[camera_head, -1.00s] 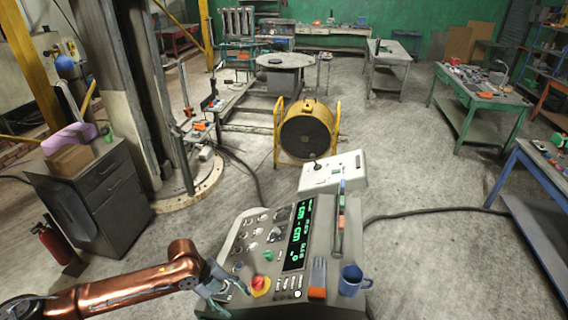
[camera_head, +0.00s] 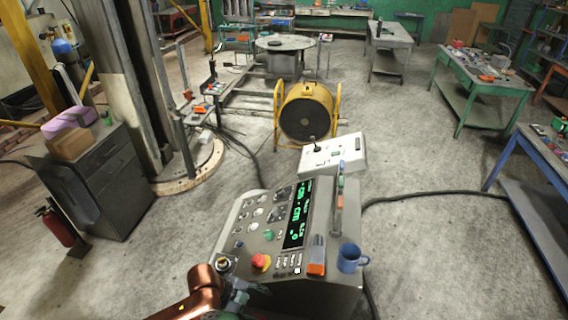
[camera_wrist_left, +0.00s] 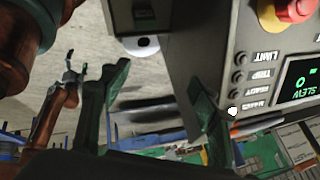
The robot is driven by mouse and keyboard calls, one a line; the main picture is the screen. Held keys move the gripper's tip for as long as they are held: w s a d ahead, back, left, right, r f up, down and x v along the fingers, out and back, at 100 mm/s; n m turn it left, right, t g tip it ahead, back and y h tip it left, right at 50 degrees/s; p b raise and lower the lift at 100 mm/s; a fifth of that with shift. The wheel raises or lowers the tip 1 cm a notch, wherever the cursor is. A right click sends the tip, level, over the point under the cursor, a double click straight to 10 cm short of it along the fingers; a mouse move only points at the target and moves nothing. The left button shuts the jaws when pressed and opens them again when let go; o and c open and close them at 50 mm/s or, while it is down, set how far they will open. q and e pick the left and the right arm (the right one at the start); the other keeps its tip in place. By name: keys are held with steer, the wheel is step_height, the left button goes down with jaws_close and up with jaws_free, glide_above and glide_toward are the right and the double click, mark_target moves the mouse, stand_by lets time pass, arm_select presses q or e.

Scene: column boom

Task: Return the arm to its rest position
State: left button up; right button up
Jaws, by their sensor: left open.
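My left arm (camera_head: 205,283) is copper-coloured and comes in at the bottom of the head view. Its gripper (camera_head: 240,297) is beside the near left edge of the control console (camera_head: 330,262), partly cut off by the frame. In the left wrist view the two dark fingers (camera_wrist_left: 160,100) are spread apart with nothing between them. The console's side and red button (camera_wrist_left: 295,10) are close by there. Another copper arm with a small gripper (camera_wrist_left: 72,68) shows at the left of that view, probably my right; its jaw state is unclear.
The console carries a red stop button (camera_head: 261,261), an orange-and-grey object (camera_head: 317,262) and a blue mug (camera_head: 350,258). A white control box (camera_head: 333,156) and yellow fan (camera_head: 306,112) stand behind. A grey cabinet (camera_head: 95,185) and fire extinguisher (camera_head: 55,225) are left. Floor at right is mostly open.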

arm_select(q)
steer(key=s+a+f+n+t+y, duration=0.1)
steer(key=s+a+f+n+y, duration=0.3)
steer(key=s+a+n, duration=0.75)
steer(key=s+a+f+n+t+y, duration=0.1)
steer(key=s+a+f+n+y, duration=0.25)
steer(key=s+a+n, duration=1)
steer(key=w+f+m+b, duration=0.1)
steer(key=f+b, duration=0.2)
steer(key=f, duration=1)
steer(key=w+a+f+m+g+b, duration=0.15)
steer(key=f+b, duration=0.25)
steer(key=f, duration=1)
steer(key=w+f+t+b, duration=0.1)
steer(key=f+b, duration=0.2)
steer(key=f, duration=1)
steer(key=s+f+g+b, duration=0.1)
steer(key=s+f+b, duration=0.3)
steer(key=s+f, duration=0.5)
steer(key=s+f+g+b, duration=0.1)
steer(key=s+f+b, duration=0.3)
steer(key=s+f, duration=0.6)
step_height(320, 180, down, 8)
steer(key=shift+s+d+r+m+h+b, duration=0.15)
steer(key=shift+s+m+h+b, duration=0.1)
steer(key=shift+m+h+b, duration=0.15)
